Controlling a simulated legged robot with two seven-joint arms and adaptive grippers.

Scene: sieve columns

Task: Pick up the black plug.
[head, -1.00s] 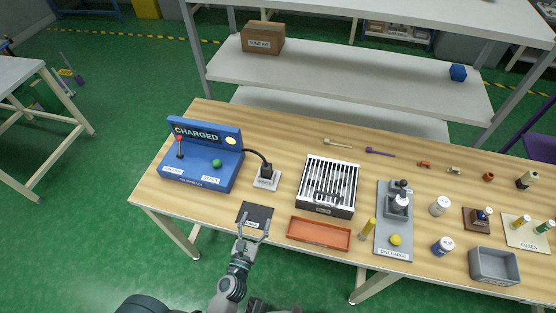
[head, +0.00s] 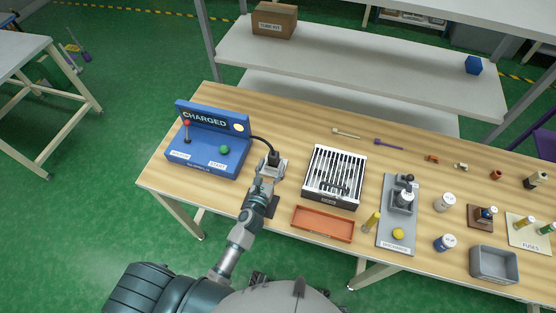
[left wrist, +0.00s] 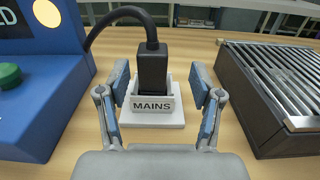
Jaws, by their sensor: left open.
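The black plug (left wrist: 152,70) stands upright in a white socket block labelled MAINS (left wrist: 178,117), with a black cable leaving its top and curving left to the blue CHARGED box (head: 205,150). The plug also shows in the head view (head: 274,157), just right of that box. My left gripper (left wrist: 164,88) is open. Its two fingers with blue-grey pads stand on either side of the plug, with a gap visible on both sides in the left wrist view. In the head view the gripper (head: 268,176) partly hides the socket block. My right gripper is not seen.
The grilled box (head: 334,177) stands close to the right of the socket. An orange tray (head: 323,223) lies in front of it. A grey DISCHARGE board (head: 397,232) and several small parts lie farther right.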

